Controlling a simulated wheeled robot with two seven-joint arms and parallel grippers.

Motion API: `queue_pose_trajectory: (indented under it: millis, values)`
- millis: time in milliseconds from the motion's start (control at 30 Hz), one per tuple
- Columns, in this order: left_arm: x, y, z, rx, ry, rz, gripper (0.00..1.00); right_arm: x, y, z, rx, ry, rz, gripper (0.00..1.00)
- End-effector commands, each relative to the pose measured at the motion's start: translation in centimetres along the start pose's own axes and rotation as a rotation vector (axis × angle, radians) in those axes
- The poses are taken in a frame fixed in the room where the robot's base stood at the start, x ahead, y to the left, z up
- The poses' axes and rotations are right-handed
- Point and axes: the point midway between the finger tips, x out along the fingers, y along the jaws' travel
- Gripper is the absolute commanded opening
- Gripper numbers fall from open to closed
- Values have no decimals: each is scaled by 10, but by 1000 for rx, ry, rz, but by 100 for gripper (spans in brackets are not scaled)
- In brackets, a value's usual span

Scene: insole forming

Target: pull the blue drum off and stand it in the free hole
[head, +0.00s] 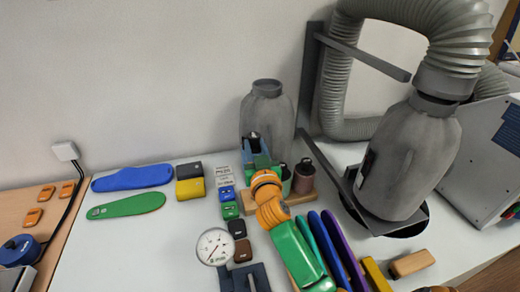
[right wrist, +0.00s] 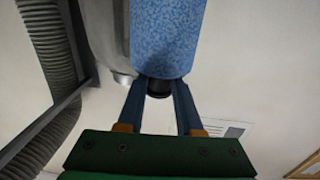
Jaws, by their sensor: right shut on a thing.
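In the right wrist view the blue speckled drum (right wrist: 165,35) fills the top middle. A short black end (right wrist: 159,88) of it sits between the fingertips of my right gripper (right wrist: 160,84), which is shut on it. In the head view my right gripper (head: 254,148) is left of and behind the wooden block, in front of a grey canister (head: 268,112). I cannot make out the drum clearly there. The wooden block (head: 301,198) carries a green drum (head: 286,182) and a dark reddish drum (head: 304,177). My arm covers part of the block; I cannot see its free hole. My left gripper is not in view.
A large grey canister (head: 410,160) with a hose (head: 455,55) stands at right on a bracket. A dial gauge (head: 215,246) and small coloured blocks lie left of my arm. Blue (head: 132,178) and green (head: 126,206) insoles lie farther left, with clear white tabletop in front.

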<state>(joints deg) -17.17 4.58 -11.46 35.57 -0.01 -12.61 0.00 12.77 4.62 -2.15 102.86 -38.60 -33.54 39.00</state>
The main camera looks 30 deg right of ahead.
Motion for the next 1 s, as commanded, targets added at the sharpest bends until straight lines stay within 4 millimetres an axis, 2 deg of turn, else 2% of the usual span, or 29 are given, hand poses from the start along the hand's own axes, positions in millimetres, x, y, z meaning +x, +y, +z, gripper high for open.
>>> queue_pose_trajectory:
  millis: [33,133,467,833,1000]
  values:
    - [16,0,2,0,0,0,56,0,0,18,-1,0,0,0]
    - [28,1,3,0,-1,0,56,0,0,33,-2,0,-1,0]
    - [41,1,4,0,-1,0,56,0,0,50,-1,0,-1,0]
    - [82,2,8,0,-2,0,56,0,0,94,-1,0,-1,0]
    - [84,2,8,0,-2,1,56,0,0,96,0,1,-2,0]
